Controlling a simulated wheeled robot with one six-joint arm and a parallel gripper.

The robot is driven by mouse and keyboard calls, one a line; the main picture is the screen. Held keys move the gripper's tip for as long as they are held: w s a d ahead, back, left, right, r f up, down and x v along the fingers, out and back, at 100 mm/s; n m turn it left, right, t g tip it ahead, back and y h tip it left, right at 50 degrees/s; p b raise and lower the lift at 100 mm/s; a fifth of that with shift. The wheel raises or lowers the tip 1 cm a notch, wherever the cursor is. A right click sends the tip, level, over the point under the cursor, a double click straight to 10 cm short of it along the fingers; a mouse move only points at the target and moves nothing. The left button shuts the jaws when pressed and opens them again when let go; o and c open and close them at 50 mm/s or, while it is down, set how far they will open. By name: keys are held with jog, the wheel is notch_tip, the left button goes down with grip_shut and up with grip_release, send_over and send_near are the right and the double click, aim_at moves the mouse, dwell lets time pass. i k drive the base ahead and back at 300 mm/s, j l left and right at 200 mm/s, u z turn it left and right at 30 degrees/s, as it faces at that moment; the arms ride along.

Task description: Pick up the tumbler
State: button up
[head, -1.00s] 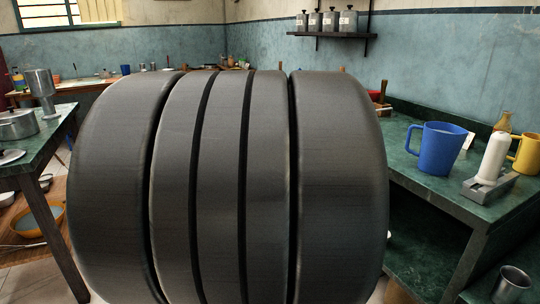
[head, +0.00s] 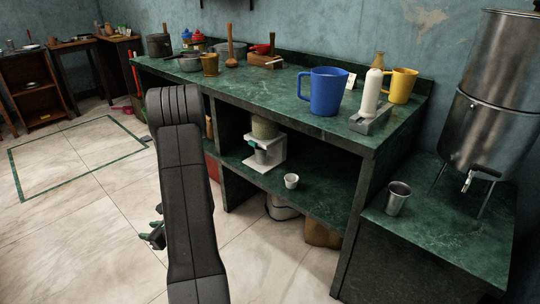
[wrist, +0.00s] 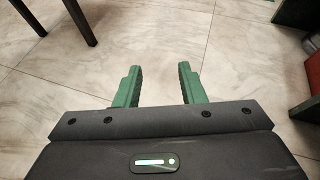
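A metal tumbler (head: 397,198) stands upright on the low green stone ledge at the right of the head view, near the tap of a large steel dispenser (head: 494,110). My gripper (wrist: 158,85) shows two green fingers spread apart with only floor tiles between them in the wrist view. In the head view my gripper (head: 152,236) is mostly hidden behind my dark arm, low over the floor. It is well to the left of the tumbler and apart from it. The tumbler is not in the wrist view.
A green counter (head: 290,92) carries a blue jug (head: 325,91), a yellow mug (head: 401,86) and several pots. Its lower shelf holds a small white cup (head: 291,181). The low ledge (head: 455,228) has bare room around the tumbler. Open tiled floor (head: 95,215) lies left.

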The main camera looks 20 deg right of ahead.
aim_at(261, 154)
jog(key=i+z, duration=0.1)
jog(key=z, duration=0.3)
jog(key=i+j+z, duration=0.1)
jog(key=z, duration=0.3)
jog(key=j+z, duration=0.1)
jog(key=z, duration=0.3)
jog(key=i+j+z, duration=0.1)
jog(key=z, duration=0.3)
jog(key=i+j+z, duration=0.1)
jog(key=j, duration=0.3)
jog(key=i+j+z, duration=0.15)
jog(key=j, duration=0.25)
jog(key=i+j+z, duration=0.1)
jog(key=j, duration=0.35)
jog(key=j+z, duration=0.15)
jog(key=j, duration=0.25)
